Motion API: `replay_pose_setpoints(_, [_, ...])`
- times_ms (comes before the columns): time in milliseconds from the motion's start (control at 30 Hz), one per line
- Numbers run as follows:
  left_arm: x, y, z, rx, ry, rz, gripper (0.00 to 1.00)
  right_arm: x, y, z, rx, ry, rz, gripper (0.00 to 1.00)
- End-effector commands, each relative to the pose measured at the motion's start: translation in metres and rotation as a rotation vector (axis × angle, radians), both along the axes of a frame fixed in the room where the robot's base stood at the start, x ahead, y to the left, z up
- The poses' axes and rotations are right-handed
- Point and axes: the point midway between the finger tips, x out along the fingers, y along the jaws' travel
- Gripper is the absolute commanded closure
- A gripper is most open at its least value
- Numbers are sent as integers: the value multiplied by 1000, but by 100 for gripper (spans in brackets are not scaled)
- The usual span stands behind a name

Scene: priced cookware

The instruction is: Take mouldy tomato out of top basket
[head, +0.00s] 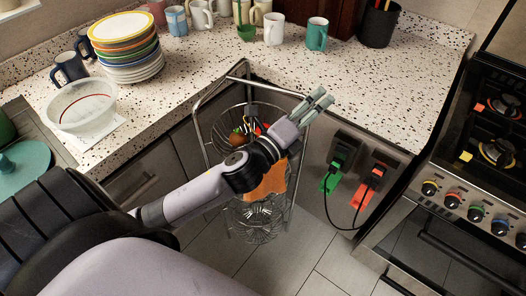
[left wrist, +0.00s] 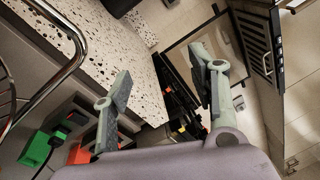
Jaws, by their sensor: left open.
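The top basket (head: 223,127) is a wire basket on a tall metal stand in the corner below the counter. Produce in it shows behind my arm: an orange-red piece (head: 237,139) and a red piece (head: 259,128), with a bit of green. I cannot tell which is the mouldy tomato; my forearm and wrist hide part of the basket. My left gripper (head: 320,98) is beyond the basket at its upper right, pointing toward the counter edge. In the left wrist view the left gripper (left wrist: 164,88) is open with nothing between its fingers. My right gripper is not in view.
The stand (head: 200,135) has a lower wire basket (head: 258,220). The speckled counter (head: 375,90) borders the stand and holds stacked plates (head: 125,45), a clear bowl (head: 82,105) and mugs. Green and red plugs (head: 330,181) with cables are on the right panel. The stove (head: 480,150) is far right.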

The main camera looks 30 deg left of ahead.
Motion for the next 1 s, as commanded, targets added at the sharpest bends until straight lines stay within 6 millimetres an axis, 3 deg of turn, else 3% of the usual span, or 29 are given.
replay_pose_setpoints(33, [6,-15,20,190,-124,-76,46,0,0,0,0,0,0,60])
replay_pose_setpoints(100, [8,-38,37,468,-297,-182,46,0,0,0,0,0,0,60])
replay_pose_setpoints(167, [5,-56,42,706,-443,-271,46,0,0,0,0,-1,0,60])
replay_pose_setpoints(267, [-3,-75,32,1100,-675,-422,46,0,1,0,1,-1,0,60])
replay_pose_setpoints(367, [-10,-74,4,1484,-887,-593,46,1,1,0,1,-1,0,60])
replay_pose_setpoints(467, [-14,-45,-32,1841,-1071,-800,46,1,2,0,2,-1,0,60])
replay_pose_setpoints(600, [-18,36,-74,2234,-1250,-1171,46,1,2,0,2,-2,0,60])
replay_pose_setpoints(700, [-23,100,-86,2387,-1308,-1445,46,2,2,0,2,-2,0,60])
replay_pose_setpoints(733, [-26,116,-88,-2412,1318,1518,46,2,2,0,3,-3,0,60])
replay_pose_setpoints(833, [-34,159,-88,-2249,1221,1575,46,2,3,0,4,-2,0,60])
replay_pose_setpoints(900, [-37,176,-87,-2185,1186,1597,46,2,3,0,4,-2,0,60])
replay_pose_setpoints(1000, [-39,184,-94,-2146,1170,1614,46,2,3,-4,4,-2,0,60])
